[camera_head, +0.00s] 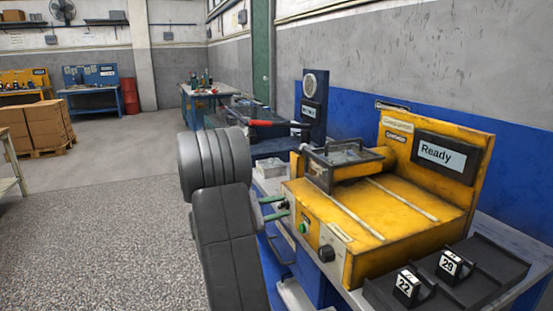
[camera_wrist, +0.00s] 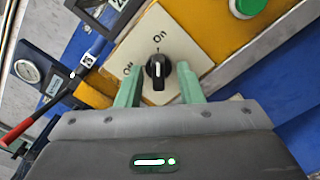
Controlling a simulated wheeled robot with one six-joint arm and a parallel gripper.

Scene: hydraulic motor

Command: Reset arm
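My gripper (camera_head: 285,206) has two green fingers at the front panel of the yellow machine (camera_head: 400,215). In the wrist view the fingers of my gripper (camera_wrist: 160,86) are apart, one on each side of a black rotary knob (camera_wrist: 157,69). I cannot tell whether they touch it. The knob's white mark points toward "On"; "Off" is printed to its left. My grey arm links fill the middle of the head view. The machine's display (camera_head: 441,156) reads "Ready".
A green button (camera_head: 304,228) and a second black knob (camera_head: 326,254) sit beside the gripper on the panel. A black tray (camera_head: 490,268) holds blocks marked 22 (camera_head: 407,287) and 29 (camera_head: 450,264). A red handle (camera_head: 260,123) is behind. Open floor (camera_head: 110,235) lies left.

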